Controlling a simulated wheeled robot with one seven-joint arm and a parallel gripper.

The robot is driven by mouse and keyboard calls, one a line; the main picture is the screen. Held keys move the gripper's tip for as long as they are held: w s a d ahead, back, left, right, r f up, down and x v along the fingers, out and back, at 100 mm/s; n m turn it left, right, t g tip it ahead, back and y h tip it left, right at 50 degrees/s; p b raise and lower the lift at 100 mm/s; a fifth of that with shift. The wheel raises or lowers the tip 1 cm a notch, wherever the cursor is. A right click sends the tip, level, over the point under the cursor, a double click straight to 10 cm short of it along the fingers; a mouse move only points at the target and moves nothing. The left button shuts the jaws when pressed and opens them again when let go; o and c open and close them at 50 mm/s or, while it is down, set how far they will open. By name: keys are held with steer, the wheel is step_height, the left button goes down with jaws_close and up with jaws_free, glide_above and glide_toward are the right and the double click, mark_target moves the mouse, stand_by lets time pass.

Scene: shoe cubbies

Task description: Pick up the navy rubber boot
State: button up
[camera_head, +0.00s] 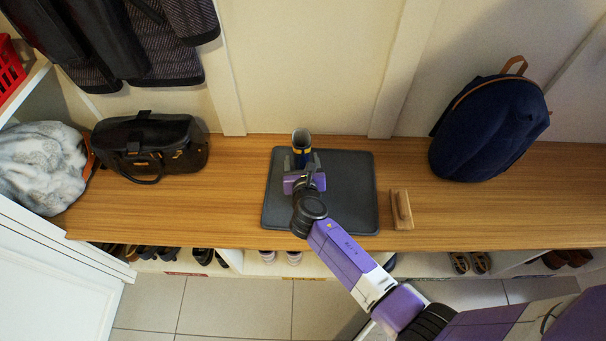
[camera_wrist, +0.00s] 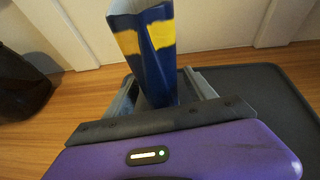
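The navy rubber boot (camera_head: 301,143) stands at the back edge of a dark grey mat (camera_head: 345,190) on the wooden bench. In the wrist view the boot (camera_wrist: 150,58) is navy with a yellow band and an open, pale-lined top. My gripper (camera_head: 303,161) is in front of the boot, low over the mat. In the wrist view my gripper (camera_wrist: 158,82) is open, with one finger on each side of the boot's lower part. Small gaps seem to show between fingers and boot. The boot's foot is hidden behind the gripper body.
A wooden brush-like block (camera_head: 402,209) lies right of the mat. A navy backpack (camera_head: 490,128) stands farther right. A black handbag (camera_head: 150,145) and a grey furry item (camera_head: 40,165) are at left. The wall is close behind the boot. Shoes sit in cubbies below.

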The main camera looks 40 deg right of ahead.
jaws_close()
steer(key=shift+r, duration=0.1)
